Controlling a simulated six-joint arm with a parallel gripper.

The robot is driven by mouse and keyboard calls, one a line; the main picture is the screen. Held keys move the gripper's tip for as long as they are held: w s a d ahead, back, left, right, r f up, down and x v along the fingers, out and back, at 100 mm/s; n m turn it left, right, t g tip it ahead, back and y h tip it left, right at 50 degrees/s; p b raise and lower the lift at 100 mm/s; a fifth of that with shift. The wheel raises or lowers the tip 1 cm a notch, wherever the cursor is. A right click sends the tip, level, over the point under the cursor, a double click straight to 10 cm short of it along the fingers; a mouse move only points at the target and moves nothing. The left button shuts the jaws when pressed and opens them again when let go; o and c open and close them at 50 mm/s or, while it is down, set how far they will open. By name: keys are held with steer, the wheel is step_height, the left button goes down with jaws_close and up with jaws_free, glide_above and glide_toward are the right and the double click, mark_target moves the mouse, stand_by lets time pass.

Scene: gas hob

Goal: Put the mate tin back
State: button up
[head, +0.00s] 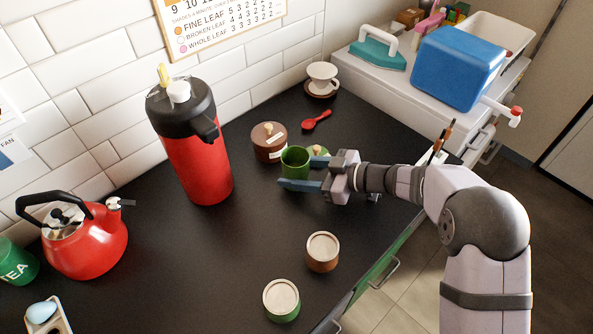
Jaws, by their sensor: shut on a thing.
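A green, open-topped tin (295,162) is in the middle of the head view. My gripper (290,173) reaches in from the right and is shut on this tin, with one finger along its near side. The other finger is mostly hidden. I cannot read a label on the tin, nor tell whether its base touches the counter. A small green piece with a pale knob (318,151) shows just behind the gripper. A brown tin with a knobbed lid and pale label (269,143) stands close behind the green tin.
A red air pot (196,150) and red kettle (88,243) stand to the left. Two pale-topped tins, one brown (322,253) and one green (282,299), stand in front. A red spoon (317,120) and white cup (322,79) are behind. The black counter (190,260) is clear centre-left.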

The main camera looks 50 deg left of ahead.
steer(key=o, duration=1.2)
steer(key=shift+f, duration=0.1)
steer(key=shift+c, duration=0.2)
steer(key=shift+d+r, duration=0.1)
steer(key=shift+r, duration=0.1)
steer(key=v, duration=1.2)
steer(key=shift+b, duration=0.3)
